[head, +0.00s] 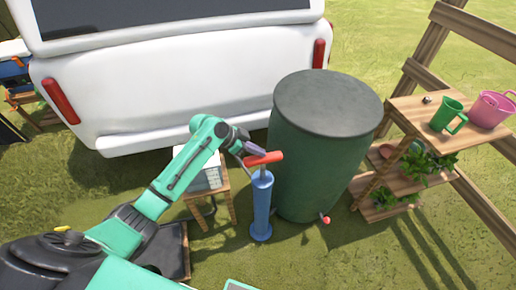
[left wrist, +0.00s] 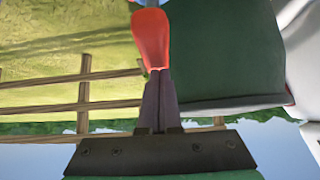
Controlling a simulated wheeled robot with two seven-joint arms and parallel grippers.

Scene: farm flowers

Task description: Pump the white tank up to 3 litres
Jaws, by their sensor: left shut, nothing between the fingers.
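A blue upright pump (head: 261,205) stands on the grass, with a red T-shaped handle (head: 265,158) low on its top. The red handle (left wrist: 151,38) also shows in the left wrist view, just beyond my fingertips. My left gripper (head: 256,149) is shut and empty, close to the handle's left part; I cannot tell whether it touches. Its closed fingers (left wrist: 160,80) point at the handle in the left wrist view. The white tank (head: 209,177) sits on a small wooden stool left of the pump, partly hidden by my left arm; its level is unreadable. My right gripper is out of view.
A large dark green barrel (head: 310,160) with a grey lid stands right behind the pump. A white vehicle (head: 180,80) is behind. A wooden shelf (head: 400,110) at right holds a green watering can (head: 448,116), a pink pot (head: 491,108) and plants. Grass in front is clear.

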